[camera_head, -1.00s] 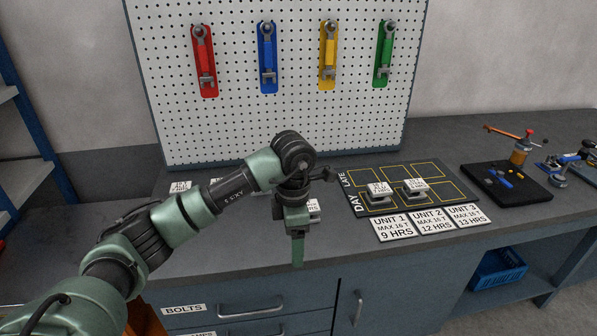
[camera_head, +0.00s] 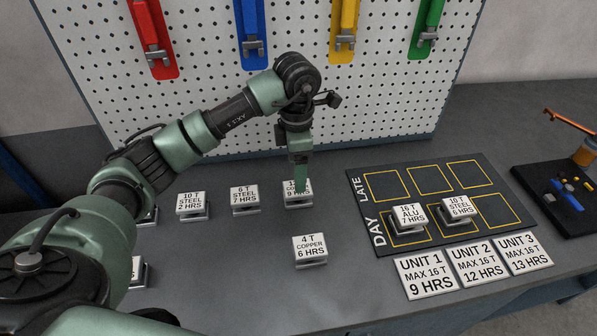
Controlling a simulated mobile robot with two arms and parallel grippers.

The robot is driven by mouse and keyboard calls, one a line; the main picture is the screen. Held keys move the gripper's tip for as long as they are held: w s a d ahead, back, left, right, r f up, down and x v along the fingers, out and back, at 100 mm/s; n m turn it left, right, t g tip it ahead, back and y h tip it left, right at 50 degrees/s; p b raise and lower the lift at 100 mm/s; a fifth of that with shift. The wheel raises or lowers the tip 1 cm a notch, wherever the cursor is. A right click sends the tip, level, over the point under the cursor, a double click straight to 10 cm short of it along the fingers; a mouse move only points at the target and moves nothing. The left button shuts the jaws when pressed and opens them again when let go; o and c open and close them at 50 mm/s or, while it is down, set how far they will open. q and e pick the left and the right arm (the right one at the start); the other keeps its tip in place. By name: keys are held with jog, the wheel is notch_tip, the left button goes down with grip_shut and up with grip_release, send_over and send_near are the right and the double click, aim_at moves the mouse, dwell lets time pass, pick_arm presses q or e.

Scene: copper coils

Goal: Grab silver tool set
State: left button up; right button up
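No item marked as a silver tool set shows. Grey metal tools hang on the pegboard on red (camera_head: 153,40), blue (camera_head: 250,35), yellow (camera_head: 344,30) and green (camera_head: 427,28) holders. My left gripper (camera_head: 308,190) points down at a small silver-based block (camera_head: 294,199) with a white label, partly hidden by the gripper. A green finger overlaps the block's right side; I cannot tell whether it touches it or whether the gripper is open. My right gripper is not in view.
More labelled blocks stand on the grey bench: 10 T steel (camera_head: 191,204), 6 T steel (camera_head: 245,199) and 4 T copper (camera_head: 310,251). A black schedule board (camera_head: 400,240) with yellow squares holds two blocks. A black tray (camera_head: 560,200) stands at right.

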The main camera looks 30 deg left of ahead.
pick_arm(q)
jog(key=shift+w+a+f, duration=0.1)
jog(key=shift+w+f, duration=0.05)
jog(key=shift+f, duration=0.5)
jog(key=shift+s+f+p, duration=0.3)
jog(key=shift+f+p, duration=0.15)
jog(key=shift+f, duration=0.3)
jog(key=f, duration=0.1)
jog(key=f+p, duration=0.1)
jog(key=f, duration=0.1)
jog(key=shift+d+f, duration=0.25)
jog(key=shift+f, duration=0.1)
jog(key=shift+f+p, duration=0.3)
jog(key=shift+f, duration=0.3)
jog(key=shift+w+r, duration=0.1)
grip_shut()
